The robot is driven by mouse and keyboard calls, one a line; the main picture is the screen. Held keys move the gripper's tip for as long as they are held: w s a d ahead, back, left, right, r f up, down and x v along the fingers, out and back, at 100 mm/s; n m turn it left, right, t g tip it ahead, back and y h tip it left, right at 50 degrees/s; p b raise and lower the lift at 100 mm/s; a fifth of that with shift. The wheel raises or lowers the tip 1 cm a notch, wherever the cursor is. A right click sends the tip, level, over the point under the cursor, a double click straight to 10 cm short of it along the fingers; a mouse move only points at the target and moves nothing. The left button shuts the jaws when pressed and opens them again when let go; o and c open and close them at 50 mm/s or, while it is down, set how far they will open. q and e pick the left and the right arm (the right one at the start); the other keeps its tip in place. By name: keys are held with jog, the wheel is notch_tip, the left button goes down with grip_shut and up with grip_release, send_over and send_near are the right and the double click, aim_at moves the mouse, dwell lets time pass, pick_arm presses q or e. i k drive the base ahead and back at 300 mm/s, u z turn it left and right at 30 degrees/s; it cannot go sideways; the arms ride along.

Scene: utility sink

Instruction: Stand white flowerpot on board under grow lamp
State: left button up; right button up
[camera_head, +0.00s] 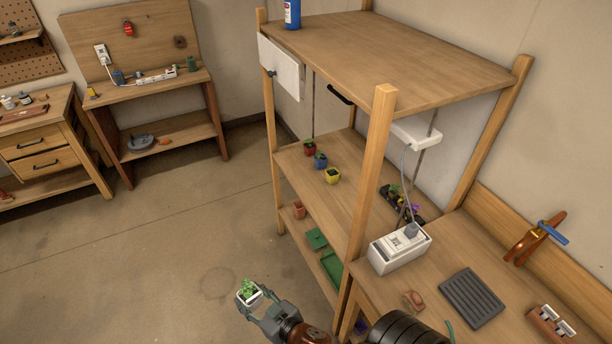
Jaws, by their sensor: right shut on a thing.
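A white flowerpot (250,300) with a green plant is at the bottom centre, tilted, above the floor. My right gripper (263,304) is shut on it. To its right stands a wooden shelf unit. Its middle board (345,205) carries a red pot (309,149), a blue pot (320,162) and a yellow pot (333,177), each with a plant. A white lamp-like bar (415,135) hangs below the top board (400,55). The pot is in front of the unit and apart from it. My left gripper is not in view.
A dark planter (401,203) stands at the middle board's right end. A front post (371,185) borders the opening. A bench at right holds a white power box (400,248) and a dark tray (471,298). The lower shelf holds green items (331,268).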

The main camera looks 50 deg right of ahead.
aim_at(334, 193)
jog(key=z, duration=0.2)
jog(key=i, duration=1.35)
jog(key=z, duration=1.15)
jog(key=i, duration=0.75)
jog(key=z, duration=1.1)
jog(key=i, duration=0.25)
jog(key=z, duration=0.1)
